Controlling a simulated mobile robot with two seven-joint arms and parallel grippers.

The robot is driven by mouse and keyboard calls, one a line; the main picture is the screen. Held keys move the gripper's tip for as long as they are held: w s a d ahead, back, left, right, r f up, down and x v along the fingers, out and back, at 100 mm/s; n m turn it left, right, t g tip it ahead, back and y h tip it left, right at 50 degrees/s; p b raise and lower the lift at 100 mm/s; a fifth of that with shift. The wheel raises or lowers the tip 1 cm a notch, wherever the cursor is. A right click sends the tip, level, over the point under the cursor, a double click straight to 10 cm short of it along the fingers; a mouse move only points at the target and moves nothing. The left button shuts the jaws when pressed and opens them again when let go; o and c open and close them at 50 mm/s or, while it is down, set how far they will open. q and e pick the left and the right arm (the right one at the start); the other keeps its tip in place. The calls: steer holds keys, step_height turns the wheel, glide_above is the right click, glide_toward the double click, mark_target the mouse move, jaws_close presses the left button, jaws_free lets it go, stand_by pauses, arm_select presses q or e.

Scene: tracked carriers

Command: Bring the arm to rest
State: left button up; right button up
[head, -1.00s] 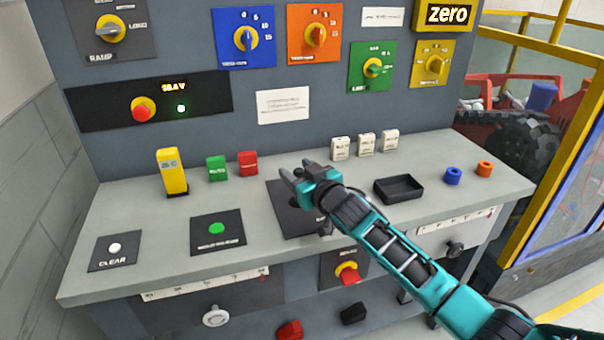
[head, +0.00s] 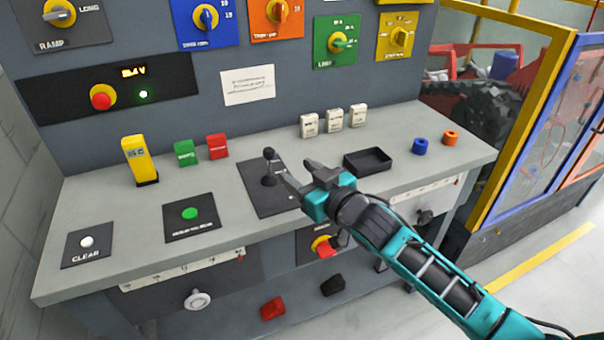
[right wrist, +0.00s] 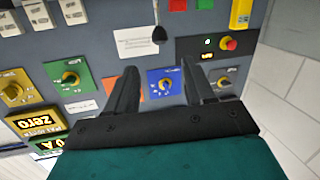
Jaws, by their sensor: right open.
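My right arm, teal and black, comes in from the lower right in the head view. Its right gripper (head: 297,173) is open and empty above the bench, just right of a black lever with a ball knob (head: 269,168). The lever stands upright on a dark plate (head: 254,195). In the right wrist view the two fingers of the gripper (right wrist: 158,75) are spread with nothing between them, and the lever knob (right wrist: 158,35) shows beyond them, apart from the fingers. My left gripper is not in view.
A black tray (head: 368,169) lies right of the gripper on the grey bench (head: 400,145). White blocks (head: 334,119) stand behind it, and blue (head: 420,146) and orange (head: 450,138) rings at the right. The dial panel rises behind. Floor is free at the lower right.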

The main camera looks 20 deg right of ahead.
stand_by(0.4)
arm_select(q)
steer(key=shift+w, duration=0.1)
arm_select(e)
steer(key=s+a+f+m+g+h, duration=0.1)
steer(key=s+f+g, duration=0.4)
steer(key=s+f, duration=1.6)
steer(key=shift+s+a+m+h, duration=0.25)
steer(key=shift+s+m+h, duration=0.05)
steer(key=shift+s+h, duration=0.35)
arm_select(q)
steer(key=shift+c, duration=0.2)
